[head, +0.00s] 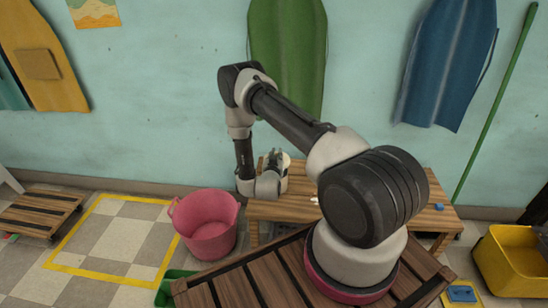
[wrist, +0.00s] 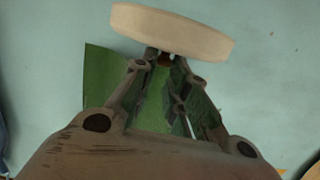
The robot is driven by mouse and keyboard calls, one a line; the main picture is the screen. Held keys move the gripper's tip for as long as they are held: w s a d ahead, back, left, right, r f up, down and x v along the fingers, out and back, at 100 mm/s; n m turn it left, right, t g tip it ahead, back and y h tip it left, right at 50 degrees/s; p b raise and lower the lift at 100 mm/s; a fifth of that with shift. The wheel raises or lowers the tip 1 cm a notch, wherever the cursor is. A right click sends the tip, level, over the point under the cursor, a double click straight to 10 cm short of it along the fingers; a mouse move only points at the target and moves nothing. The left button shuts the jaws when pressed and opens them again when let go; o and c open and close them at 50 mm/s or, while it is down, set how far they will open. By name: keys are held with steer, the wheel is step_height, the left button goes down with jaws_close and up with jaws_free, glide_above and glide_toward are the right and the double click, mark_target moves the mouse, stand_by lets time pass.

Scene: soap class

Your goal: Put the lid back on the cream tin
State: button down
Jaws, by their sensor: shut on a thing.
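My gripper (wrist: 165,60) is shut on a pale cream disc, the lid (wrist: 172,32), gripped by a small knob at the fingertips in the wrist view. The lid is seen nearly edge-on and slightly tilted. In the head view my gripper (head: 275,160) is over the back left of the wooden table (head: 410,190). A pale rounded shape (head: 287,162) shows just beside and behind the fingers there; I cannot tell whether it is the lid or the tin. No tin can be made out clearly in either view.
A pink bucket (head: 208,228) stands left of the table. A small blue item (head: 439,207) lies at the table's right end. A yellow bin (head: 512,262) stands at the far right. A green surfboard (head: 287,50) is on the wall behind. My arm hides the middle of the table.

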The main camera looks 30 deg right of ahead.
steer(key=shift+w+a+f, duration=0.1)
steer(key=shift+w+f, duration=0.15)
step_height(320, 180, down, 6)
stand_by(0.5)
steer(key=shift+s+f, duration=0.1)
steer(key=shift+f, duration=0.05)
stand_by(1.9)
steer(key=c, duration=0.9)
jaws_free()
steer(key=shift+r, duration=3.5)
